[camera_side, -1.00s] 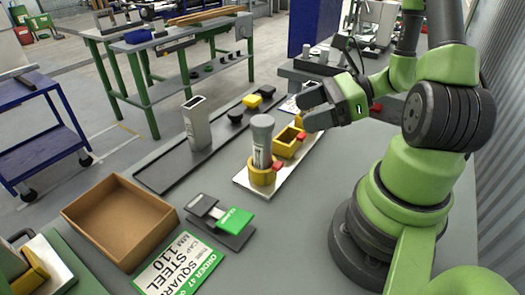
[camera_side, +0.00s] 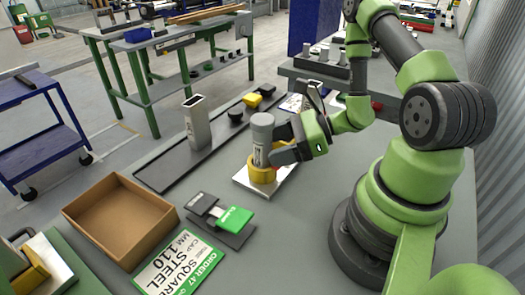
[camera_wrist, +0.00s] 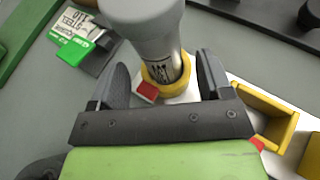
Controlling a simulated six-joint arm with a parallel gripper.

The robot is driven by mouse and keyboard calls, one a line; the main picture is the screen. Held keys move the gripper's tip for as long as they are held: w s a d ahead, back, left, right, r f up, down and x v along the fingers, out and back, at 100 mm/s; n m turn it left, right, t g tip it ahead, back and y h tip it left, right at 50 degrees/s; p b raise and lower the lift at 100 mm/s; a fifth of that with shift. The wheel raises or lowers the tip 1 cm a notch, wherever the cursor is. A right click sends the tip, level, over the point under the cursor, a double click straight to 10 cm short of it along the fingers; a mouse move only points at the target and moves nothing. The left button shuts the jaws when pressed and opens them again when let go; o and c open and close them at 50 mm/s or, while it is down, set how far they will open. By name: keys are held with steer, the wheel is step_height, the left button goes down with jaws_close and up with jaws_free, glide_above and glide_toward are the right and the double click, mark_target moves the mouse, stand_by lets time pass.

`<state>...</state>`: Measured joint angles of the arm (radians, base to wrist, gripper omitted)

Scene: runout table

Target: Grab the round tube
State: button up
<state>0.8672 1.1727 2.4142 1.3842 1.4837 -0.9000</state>
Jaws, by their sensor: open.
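The round tube (camera_side: 262,138) is a grey upright cylinder standing in a yellow ring holder (camera_side: 263,172) on a white plate. In the wrist view the round tube (camera_wrist: 150,30) rises between and just ahead of my two fingers. My gripper (camera_side: 279,143) is open beside the tube, with its fingers low, near the holder. In the wrist view my gripper (camera_wrist: 165,78) has one finger on each side of the tube, with gaps visible. I cannot tell whether either finger touches it.
A square grey tube (camera_side: 196,122) stands upright on a dark strip to the left. An open cardboard box (camera_side: 120,218), a green order card (camera_side: 180,262) and a small device with a green block (camera_side: 234,220) lie nearer. A yellow square holder (camera_wrist: 262,112) is close to my right finger.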

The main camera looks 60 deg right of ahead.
mark_target(261, 148)
steer(key=shift+x, duration=1.95)
steer(key=shift+w+r, duration=0.1)
steer(key=shift+c, duration=0.2)
steer(key=c, duration=1)
steer(key=shift+d+r, duration=0.1)
steer(key=shift+r, duration=0.05)
